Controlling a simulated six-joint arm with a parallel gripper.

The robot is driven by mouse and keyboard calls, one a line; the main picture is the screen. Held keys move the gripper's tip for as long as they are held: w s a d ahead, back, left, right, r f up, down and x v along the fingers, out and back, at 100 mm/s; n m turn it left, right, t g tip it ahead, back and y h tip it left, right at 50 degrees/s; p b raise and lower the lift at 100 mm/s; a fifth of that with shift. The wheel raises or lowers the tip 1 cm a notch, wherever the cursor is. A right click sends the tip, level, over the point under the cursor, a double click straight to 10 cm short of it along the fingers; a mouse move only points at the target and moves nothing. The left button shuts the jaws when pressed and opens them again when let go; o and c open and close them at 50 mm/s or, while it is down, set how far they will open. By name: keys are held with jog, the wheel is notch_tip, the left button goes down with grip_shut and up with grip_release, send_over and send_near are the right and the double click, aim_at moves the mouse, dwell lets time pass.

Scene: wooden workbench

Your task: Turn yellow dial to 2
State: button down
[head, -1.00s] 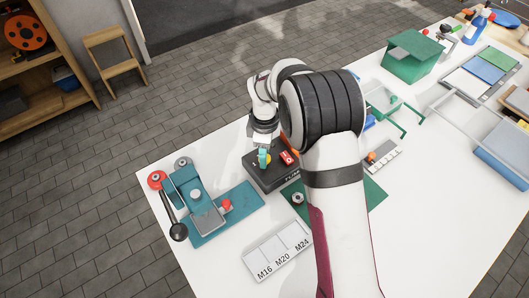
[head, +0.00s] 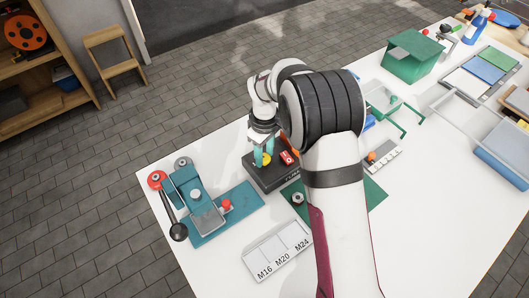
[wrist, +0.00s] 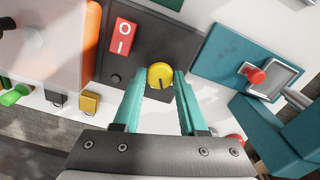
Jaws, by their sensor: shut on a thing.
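The yellow dial (wrist: 160,75) sits on the face of a dark control box (wrist: 178,42); the box also shows in the head view (head: 278,181). A dark pointer line on the dial runs toward the bottom of the wrist view. I cannot read any numbers around it. My gripper (wrist: 160,82) has its two teal fingers on either side of the dial and is shut on it. In the head view, my gripper (head: 263,160) reaches down onto the box, and the dial (head: 267,159) shows partly between the fingers.
A red rocker switch (wrist: 123,36) is beside the dial on the box. A teal fixture (head: 195,200) with a black-knobbed lever (head: 178,232) stands left of the box. A white tray marked M16, M20, M24 (head: 278,252) lies in front. My arm hides part of the bench.

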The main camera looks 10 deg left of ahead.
aim_at(265, 157)
jog(key=m, duration=0.5)
jog(key=shift+m, duration=0.3)
dwell(0.4)
jog(key=shift+c, duration=2.2)
grip_release()
notch_tip(265, 157, up, 16)
jog(key=shift+f, duration=0.1)
